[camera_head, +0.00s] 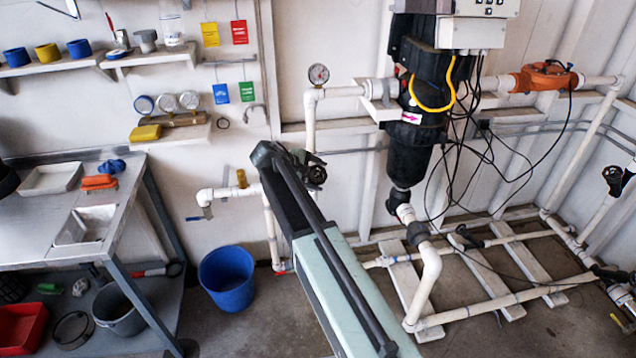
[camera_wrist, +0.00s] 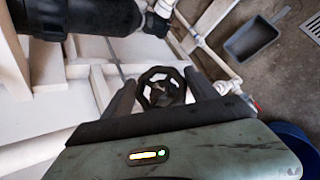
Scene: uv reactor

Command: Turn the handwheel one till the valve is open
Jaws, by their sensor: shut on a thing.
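A dark handwheel (camera_wrist: 162,76) shows in the wrist view between the two fingers of my gripper (camera_wrist: 163,90). The fingers lie at opposite sides of its rim, and my gripper is shut on it. In the head view the handwheel (camera_head: 316,175) shows at the far end of my arm, on the white piping below a pressure gauge (camera_head: 318,74). My arm hides part of it and of the valve body. The wheel's turn angle cannot be told. Another dark handwheel (camera_head: 613,177) is at the right edge.
A black reactor cylinder (camera_head: 415,150) with loose cables stands right of the handwheel. White pipes (camera_head: 430,270) on wooden slats run low across the floor. A blue bucket (camera_head: 227,280) and a workbench (camera_head: 120,210) are at left. Bare floor shows around the bucket.

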